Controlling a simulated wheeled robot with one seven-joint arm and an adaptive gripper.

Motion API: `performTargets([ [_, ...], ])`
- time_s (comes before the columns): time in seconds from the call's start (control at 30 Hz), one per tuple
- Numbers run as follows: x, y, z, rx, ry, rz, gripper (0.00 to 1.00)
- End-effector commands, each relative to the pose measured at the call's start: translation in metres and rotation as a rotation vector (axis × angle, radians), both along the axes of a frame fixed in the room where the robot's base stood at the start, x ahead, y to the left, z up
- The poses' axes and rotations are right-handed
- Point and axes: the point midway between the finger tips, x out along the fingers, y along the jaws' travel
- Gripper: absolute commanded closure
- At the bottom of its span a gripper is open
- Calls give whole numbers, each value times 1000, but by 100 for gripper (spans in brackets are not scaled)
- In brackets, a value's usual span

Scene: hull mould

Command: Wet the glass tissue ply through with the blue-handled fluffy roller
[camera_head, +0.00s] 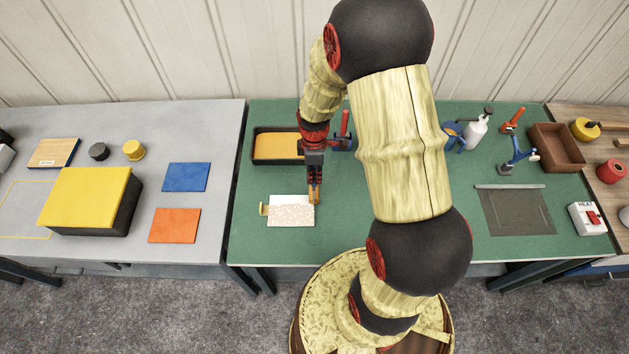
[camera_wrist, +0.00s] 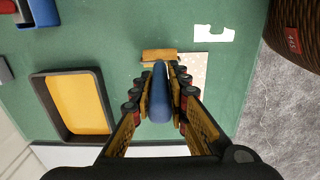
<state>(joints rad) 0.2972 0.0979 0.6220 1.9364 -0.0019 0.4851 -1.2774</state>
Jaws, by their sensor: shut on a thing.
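The glass tissue ply (camera_head: 291,216) lies on the green bench, mottled white and pinkish-tan, with a plainer white strip at its upper left. Part of it shows in the wrist view (camera_wrist: 197,68) beside my fingers. My gripper (camera_head: 314,178) is shut on the blue handle (camera_wrist: 160,95) of the fluffy roller. The tan roller head (camera_wrist: 158,55) lies past the fingertips, at the ply's right edge in the head view (camera_head: 314,193). I cannot tell whether it touches the ply. My fingers hide part of the ply in the wrist view.
A dark tray (camera_wrist: 58,130) with yellow-orange contents stands behind the ply. A tan piece (camera_head: 263,209) is at the ply's left edge. A white notched piece (camera_wrist: 213,34) lies apart on the bench. A red-handled tool (camera_head: 345,124) stands right of the tray.

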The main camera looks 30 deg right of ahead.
Motion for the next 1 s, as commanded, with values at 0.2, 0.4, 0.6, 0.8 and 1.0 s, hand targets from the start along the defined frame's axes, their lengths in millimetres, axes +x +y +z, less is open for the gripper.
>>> performTargets([
  [0.2, 4, -2, 1, -1, -2, 0, 100],
  [0.4, 4, -2, 0, -1, -1, 0, 100],
  [0.6, 3, -2, -3, -1, -1, 0, 100],
  [0.8, 3, -2, -8, -1, -1, 0, 100],
  [1.0, 3, -2, -12, -1, -1, 0, 100],
])
